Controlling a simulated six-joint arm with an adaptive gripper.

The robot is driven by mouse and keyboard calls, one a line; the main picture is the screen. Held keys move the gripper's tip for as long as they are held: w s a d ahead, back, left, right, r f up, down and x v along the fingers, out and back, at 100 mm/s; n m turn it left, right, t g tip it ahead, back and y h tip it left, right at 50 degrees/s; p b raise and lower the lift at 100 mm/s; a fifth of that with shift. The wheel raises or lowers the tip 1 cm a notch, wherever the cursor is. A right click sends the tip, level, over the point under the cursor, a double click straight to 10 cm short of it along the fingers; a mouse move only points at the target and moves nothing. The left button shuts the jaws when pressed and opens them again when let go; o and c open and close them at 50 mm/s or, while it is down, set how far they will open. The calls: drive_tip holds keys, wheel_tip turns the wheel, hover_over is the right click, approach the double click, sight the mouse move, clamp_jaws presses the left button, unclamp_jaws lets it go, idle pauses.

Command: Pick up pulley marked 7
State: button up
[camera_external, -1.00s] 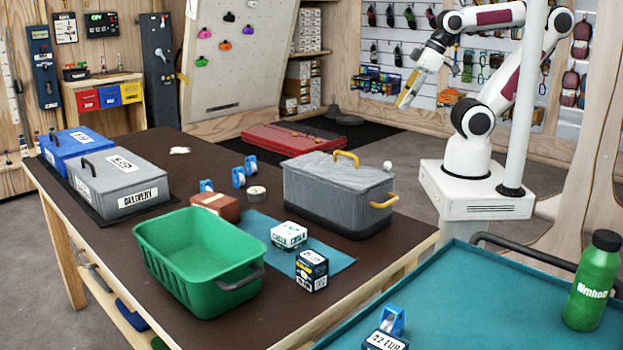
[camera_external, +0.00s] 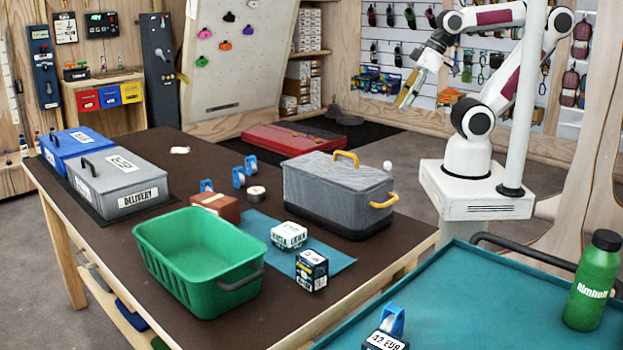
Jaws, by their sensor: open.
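Several small blue pulleys are in view, and I cannot read a number on any of them. One pulley (camera_external: 251,164) and a second pulley (camera_external: 238,177) stand close together on the brown table, left of the grey lidded box. A third pulley (camera_external: 207,186) stands further left, partly hidden behind a reddish-brown block. Another blue pulley (camera_external: 392,321) is on the teal tray at the front, behind a price tag. My gripper (camera_external: 404,100) is open and empty, raised at the upper right, well away from the table and the pulleys.
The grey box (camera_external: 335,195) with yellow handles is a tall obstacle between my arm and the table pulleys. A green basket (camera_external: 175,255), a brown block (camera_external: 222,207), a tape roll (camera_external: 256,193) and small cartons (camera_external: 311,270) share the table (camera_external: 110,250). A green bottle (camera_external: 590,285) stands on the teal tray (camera_external: 470,300).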

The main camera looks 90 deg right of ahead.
drive_tip(key=n+t+y, duration=0.3)
drive_tip(key=n+t, duration=0.1)
drive_tip(key=t, duration=0.5)
hover_over(255, 157)
drive_tip(key=s+d, duration=0.3)
wheel_tip(255, 157, down, 18)
drive_tip(key=f+y, duration=0.1)
drive_tip(key=f, duration=0.1)
drive_tip(key=s+f, duration=0.1)
drive_tip(key=f, duration=0.1)
drive_tip(key=s+f+y, duration=0.1)
drive_tip(key=shift+a+f+y, duration=0.1)
drive_tip(key=shift+f+y, duration=0.2)
drive_tip(key=shift+f, duration=0.1)
drive_tip(key=shift+s+a+f+y, duration=0.1)
drive_tip(key=shift+s+f+y, duration=0.3)
drive_tip(key=shift+f, duration=0.2)
drive_tip(key=shift+x, duration=1.35)
